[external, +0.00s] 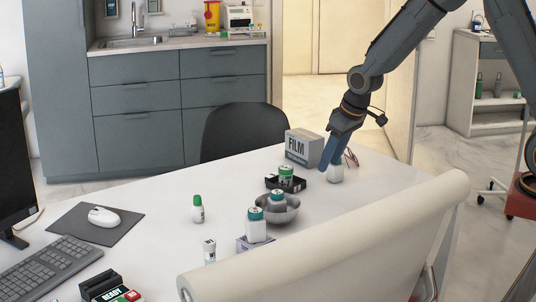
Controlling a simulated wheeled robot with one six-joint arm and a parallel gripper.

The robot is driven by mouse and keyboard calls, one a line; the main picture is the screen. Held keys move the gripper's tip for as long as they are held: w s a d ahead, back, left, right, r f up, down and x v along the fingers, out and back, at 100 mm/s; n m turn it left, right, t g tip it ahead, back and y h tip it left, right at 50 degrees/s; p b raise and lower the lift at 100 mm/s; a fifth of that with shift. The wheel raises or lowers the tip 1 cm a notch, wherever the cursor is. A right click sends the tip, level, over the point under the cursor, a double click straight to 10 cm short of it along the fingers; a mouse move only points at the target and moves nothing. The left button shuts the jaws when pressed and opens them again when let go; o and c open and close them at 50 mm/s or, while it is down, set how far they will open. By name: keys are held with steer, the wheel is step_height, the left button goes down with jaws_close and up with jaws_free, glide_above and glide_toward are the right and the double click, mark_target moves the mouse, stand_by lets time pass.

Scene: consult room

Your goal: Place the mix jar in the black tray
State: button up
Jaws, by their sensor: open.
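The black tray (299,184) is on the white desk, just in front of the FILM box. A jar with a green band (286,173) stands upright in it; its label is too small to read, so I cannot tell whether it is the mix jar. My gripper (328,165) is open, pointing down, to the right of the tray. A small white jar (335,175) stands at its fingertips, partly hidden by them. I cannot tell whether the fingers touch that jar.
A metal bowl (290,213) holding a teal-topped jar sits in front of the tray. A teal-capped bottle (256,230), green-capped bottle (197,210) and small vial (210,252) stand nearby. The FILM box (303,149) is behind. A cream chair back (330,245) covers the near desk edge.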

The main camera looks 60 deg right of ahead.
steer(key=s+a+g, duration=0.1)
steer(key=s+a, duration=0.2)
steer(key=s, duration=1)
steer(key=s+a+n+g, duration=0.1)
steer(key=s+a+g, duration=0.1)
steer(key=s, duration=1.1)
steer(key=shift+s+a+g, duration=0.3)
steer(key=shift+s+a, duration=0.1)
